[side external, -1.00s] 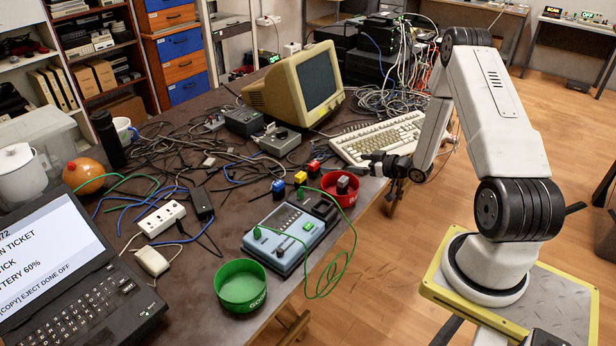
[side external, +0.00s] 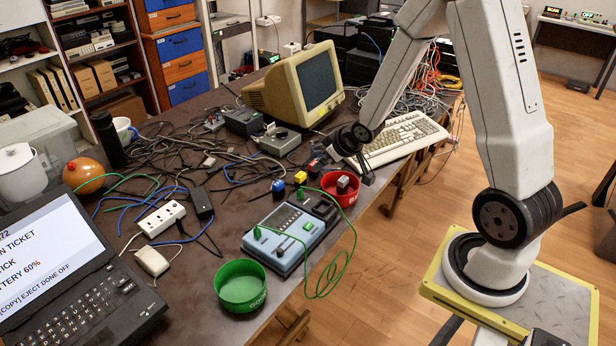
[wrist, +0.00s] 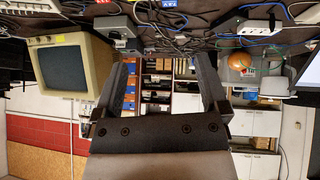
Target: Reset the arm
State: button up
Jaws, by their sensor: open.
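My gripper (side external: 342,164) hangs above the table, just above and behind the red bowl, and is apart from it. In the wrist view its two dark fingers (wrist: 167,68) stand wide apart with nothing between them. A green bowl (side external: 241,287) stands empty at the front edge of the table. A blue-grey tester (side external: 284,262) lies between the bowls, with a green cable running from it.
A small yellow block (side external: 300,177) and a blue one (side external: 278,187) sit left of the red bowl. A keyboard (side external: 392,142) and a beige monitor (side external: 300,88) stand behind. Tangled cables cover the table's middle. A laptop (side external: 70,265) is at front left.

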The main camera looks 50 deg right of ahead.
jog(key=s+a+r+g, duration=0.2)
jog(key=s+a, duration=0.4)
jog(key=a, duration=0.1)
jog(key=s+a+r+g+y, duration=0.1)
jog(key=s+a+r+g, duration=0.1)
jog(key=s+a, duration=0.4)
jog(key=shift+s+a+r+g+y, duration=0.25)
jog(key=shift+a+g, duration=0.25)
jog(key=shift+a, duration=0.55)
